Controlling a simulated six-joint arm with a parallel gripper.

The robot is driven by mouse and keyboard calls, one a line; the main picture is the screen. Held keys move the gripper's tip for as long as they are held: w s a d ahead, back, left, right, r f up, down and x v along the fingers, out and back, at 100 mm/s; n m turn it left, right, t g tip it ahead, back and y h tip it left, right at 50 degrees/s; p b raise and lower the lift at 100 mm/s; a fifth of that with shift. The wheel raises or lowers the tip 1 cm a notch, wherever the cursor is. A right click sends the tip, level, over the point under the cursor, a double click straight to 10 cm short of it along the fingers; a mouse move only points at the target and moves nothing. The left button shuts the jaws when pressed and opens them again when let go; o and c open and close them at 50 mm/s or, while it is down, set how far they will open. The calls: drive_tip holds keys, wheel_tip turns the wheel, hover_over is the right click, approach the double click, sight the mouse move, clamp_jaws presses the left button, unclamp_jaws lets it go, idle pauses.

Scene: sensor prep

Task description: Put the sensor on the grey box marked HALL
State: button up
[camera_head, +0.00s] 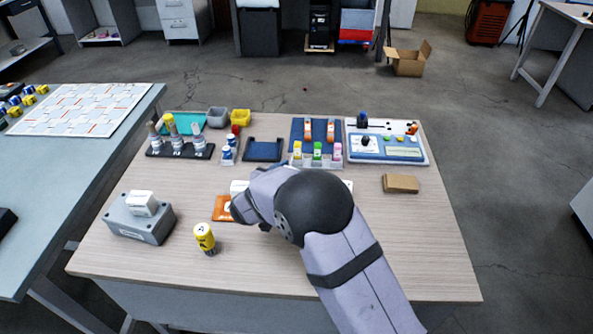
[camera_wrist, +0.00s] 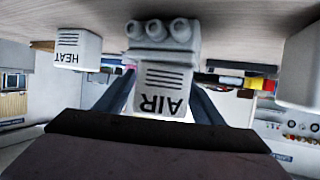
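A grey box (camera_head: 125,228) stands at the left of the table with a white block (camera_head: 141,203) on top; no HALL marking is readable. My gripper is hidden behind my arm in the head view. In the wrist view my gripper (camera_wrist: 160,80) has its dark fingers on either side of a white sensor marked AIR (camera_wrist: 163,88), which has rounded knobs at its table end. I cannot tell whether the fingers press on it. A white sensor marked HEAT (camera_wrist: 77,50) stands to the left. The wrist picture is upside down.
Another white block (camera_wrist: 300,70) is at the right in the wrist view. A yellow cylinder (camera_head: 205,239) stands right of the grey box. A rack of bottles (camera_head: 180,150), a blue stand (camera_head: 264,150) and a panel (camera_head: 386,148) line the back. A brown block (camera_head: 400,183) lies right.

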drive_tip(key=shift+r, duration=0.2)
drive_tip(key=shift+s+a+r, duration=0.15)
drive_tip(key=shift+s+a, duration=0.05)
drive_tip(key=shift+s, duration=0.1)
drive_tip(key=v, duration=1.1)
drive_tip(key=shift+s, duration=0.15)
